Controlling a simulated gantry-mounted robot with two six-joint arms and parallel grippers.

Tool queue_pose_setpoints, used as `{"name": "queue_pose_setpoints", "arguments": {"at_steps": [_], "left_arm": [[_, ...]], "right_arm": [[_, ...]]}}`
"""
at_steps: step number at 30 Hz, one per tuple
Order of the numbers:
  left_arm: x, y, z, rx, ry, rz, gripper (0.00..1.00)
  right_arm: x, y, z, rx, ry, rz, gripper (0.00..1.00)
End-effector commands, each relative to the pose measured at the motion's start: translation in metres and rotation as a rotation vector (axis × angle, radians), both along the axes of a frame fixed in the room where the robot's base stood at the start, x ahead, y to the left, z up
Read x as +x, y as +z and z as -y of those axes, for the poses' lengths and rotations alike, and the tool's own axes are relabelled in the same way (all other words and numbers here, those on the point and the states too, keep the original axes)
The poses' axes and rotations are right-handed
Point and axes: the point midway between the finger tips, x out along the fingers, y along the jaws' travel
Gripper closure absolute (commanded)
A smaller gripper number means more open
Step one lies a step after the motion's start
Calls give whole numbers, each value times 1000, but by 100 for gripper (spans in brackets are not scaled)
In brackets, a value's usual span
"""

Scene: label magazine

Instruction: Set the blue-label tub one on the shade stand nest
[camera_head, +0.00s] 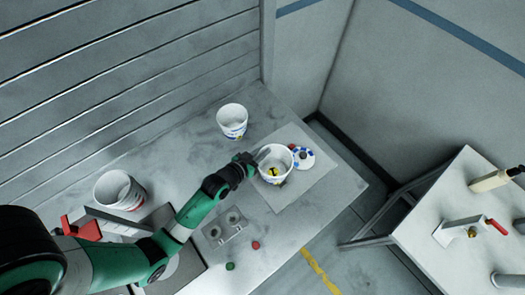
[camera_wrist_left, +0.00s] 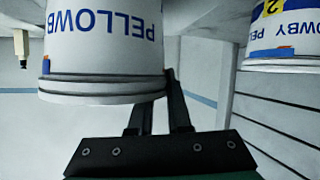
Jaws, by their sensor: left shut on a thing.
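My left gripper (camera_head: 254,160) is shut on the rim of a white tub (camera_head: 276,176), open at the top, with a yellow mark on it. In the left wrist view this tub (camera_wrist_left: 105,50) shows blue PELLOWBY lettering, upside down in the picture, and fills the upper left; its number is hidden. The tub is over or on a pale mat (camera_head: 308,182); I cannot tell if it touches. A second blue-label tub (camera_head: 232,121) stands behind it, and in the left wrist view it (camera_wrist_left: 285,40) carries a yellow 2. I cannot surely identify the shade stand nest.
A white disc (camera_head: 304,158) with blue and red marks lies beside the held tub. A red-label tub (camera_head: 118,190) stands left. A plate with two round cups (camera_head: 222,228), a green piece (camera_head: 230,267) and a red piece (camera_head: 255,245) lie in front. A side table (camera_head: 450,240) stands right.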

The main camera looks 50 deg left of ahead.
Motion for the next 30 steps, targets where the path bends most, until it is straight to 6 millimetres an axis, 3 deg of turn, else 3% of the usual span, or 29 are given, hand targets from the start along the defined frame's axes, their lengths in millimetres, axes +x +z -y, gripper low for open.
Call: {"name": "queue_pose_setpoints", "arguments": {"at_steps": [21,22,27,30], "left_arm": [[0,-11,0,0,0,0,100],[0,-10,0,0,0,1,79],[0,-10,0,0,0,0,49],[0,-10,0,0,0,0,49]], "right_arm": [[0,-10,0,0,0,0,50],[0,-9,0,0,0,0,50],[0,-9,0,0,0,0,50],[0,-9,0,0,0,0,50]]}}
